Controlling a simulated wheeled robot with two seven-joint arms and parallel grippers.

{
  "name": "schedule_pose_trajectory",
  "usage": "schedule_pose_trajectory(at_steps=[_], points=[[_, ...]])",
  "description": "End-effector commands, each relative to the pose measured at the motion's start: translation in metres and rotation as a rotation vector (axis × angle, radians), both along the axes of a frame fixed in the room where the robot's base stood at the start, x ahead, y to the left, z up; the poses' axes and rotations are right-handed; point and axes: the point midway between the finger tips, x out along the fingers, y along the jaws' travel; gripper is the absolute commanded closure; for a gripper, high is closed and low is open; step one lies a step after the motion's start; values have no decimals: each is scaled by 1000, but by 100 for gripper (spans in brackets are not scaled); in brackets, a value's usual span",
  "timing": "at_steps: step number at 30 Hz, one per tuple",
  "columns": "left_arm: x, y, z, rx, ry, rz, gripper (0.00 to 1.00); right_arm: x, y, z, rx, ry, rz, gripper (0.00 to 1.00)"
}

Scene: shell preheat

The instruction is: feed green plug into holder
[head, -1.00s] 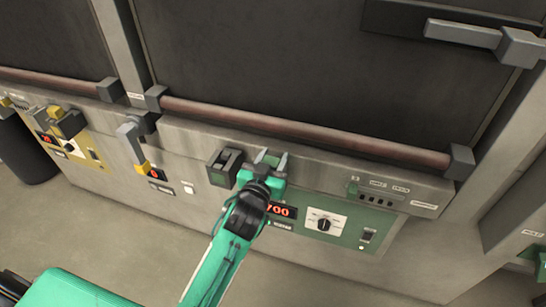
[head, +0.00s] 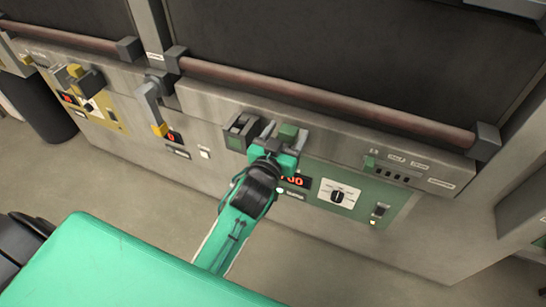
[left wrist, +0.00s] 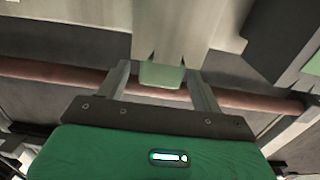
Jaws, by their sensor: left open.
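The green plug (head: 288,132) is a small green block at the top of the green control panel. It also shows in the left wrist view (left wrist: 162,75), at the end of a grey part. My left gripper (head: 285,133) is open, with one finger on each side of the plug. In the left wrist view (left wrist: 162,88) gaps show between both fingers and the plug. The apparent holder (head: 240,131), a dark grey bracket with a green face, is just left of the gripper. My gripper hides part of the panel. My right gripper is not in view.
A long brown rail (head: 320,98) runs above the panel. A dial (head: 338,195) and a small switch (head: 379,212) are to the right. A grey lever with a yellow tip (head: 152,105) and a yellow panel (head: 98,106) are to the left. The floor in front is clear.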

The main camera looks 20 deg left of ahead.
Motion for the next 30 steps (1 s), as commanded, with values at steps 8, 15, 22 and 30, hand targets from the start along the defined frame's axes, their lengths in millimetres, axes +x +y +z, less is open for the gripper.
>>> schedule_pose_trajectory(at_steps=[8,15,22,30], points=[[-56,2,-3,-1,3,0,33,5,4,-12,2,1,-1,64],[-90,3,-3,-1,3,-1,33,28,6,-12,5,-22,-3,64],[-103,3,-1,0,1,0,33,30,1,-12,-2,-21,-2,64],[-104,3,0,0,0,0,33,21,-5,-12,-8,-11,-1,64]])
